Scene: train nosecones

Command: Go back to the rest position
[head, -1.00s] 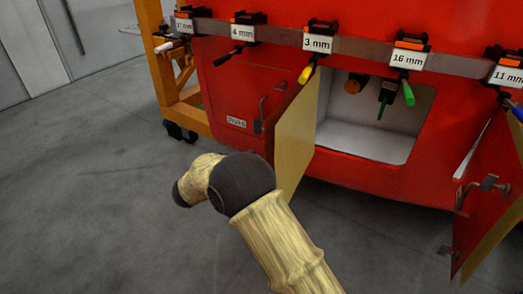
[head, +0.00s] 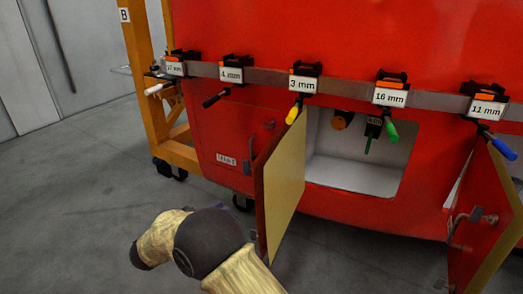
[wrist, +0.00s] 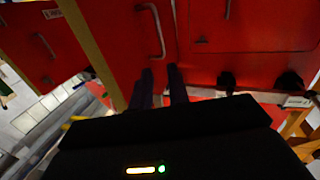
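My arm, covered in a pale yellow sleeve with dark joints, shows at the bottom of the head view. My gripper itself is out of sight there. In the wrist view my gripper (wrist: 162,76) has two dark fingers with a gap between them and nothing held. The fingers point toward the red nosecone front, near a metal handle (wrist: 157,30). Whether they touch anything cannot be told. The red nosecone (head: 320,45) stands ahead, with an open hatch door (head: 283,185) swung out beside my arm.
A second open door (head: 483,225) stands at right. The recess (head: 350,176) between them is open. Labelled tools, including a yellow-handled one (head: 295,114) and a blue-handled one (head: 503,149), hang on a metal rail (head: 350,88). An orange wheeled frame (head: 145,80) stands left. Floor (head: 70,215) at left is clear.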

